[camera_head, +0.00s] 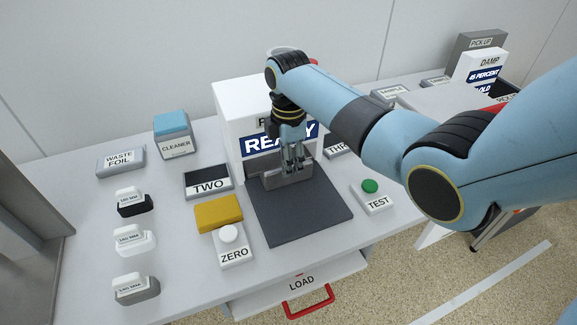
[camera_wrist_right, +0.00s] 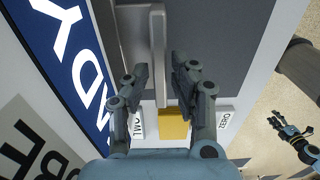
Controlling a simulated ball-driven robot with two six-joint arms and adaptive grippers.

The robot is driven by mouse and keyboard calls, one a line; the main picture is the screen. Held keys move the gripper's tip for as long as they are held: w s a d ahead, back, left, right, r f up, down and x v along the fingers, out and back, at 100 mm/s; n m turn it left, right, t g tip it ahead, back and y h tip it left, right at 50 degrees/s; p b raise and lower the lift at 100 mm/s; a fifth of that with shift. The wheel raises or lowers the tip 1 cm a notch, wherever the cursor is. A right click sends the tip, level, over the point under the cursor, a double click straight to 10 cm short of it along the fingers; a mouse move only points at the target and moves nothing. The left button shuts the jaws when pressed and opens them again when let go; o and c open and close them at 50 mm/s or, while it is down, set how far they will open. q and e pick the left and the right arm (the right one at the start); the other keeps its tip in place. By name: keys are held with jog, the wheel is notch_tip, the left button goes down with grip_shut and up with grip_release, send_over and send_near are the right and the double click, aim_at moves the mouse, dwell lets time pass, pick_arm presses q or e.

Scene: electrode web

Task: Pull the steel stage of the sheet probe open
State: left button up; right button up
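The sheet probe (camera_head: 235,105) is a white box with a blue READY sign. At its front face is an upright grey steel piece (camera_head: 268,178), which I take to be the stage's front. It stands at the back edge of a flat dark grey plate (camera_head: 300,212). My right gripper (camera_head: 293,168) points down at this piece. In the right wrist view its fingers (camera_wrist_right: 160,85) are apart, with a pale steel bar (camera_wrist_right: 158,45) between them; gaps show on both sides. My left gripper (camera_wrist_right: 290,128) shows small at the right of the wrist view, fingers spread, empty.
A yellow block (camera_head: 218,213) and the ZERO button (camera_head: 228,235) stand left of the plate. The TEST button (camera_head: 370,187) stands right. The TWO tray (camera_head: 207,180) is near the probe. The plate's surface is bare. A LOAD drawer (camera_head: 300,285) is below the table edge.

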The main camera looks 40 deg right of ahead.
jog(key=shift+f, duration=1.05)
jog(key=shift+c, duration=0.3)
grip_shut()
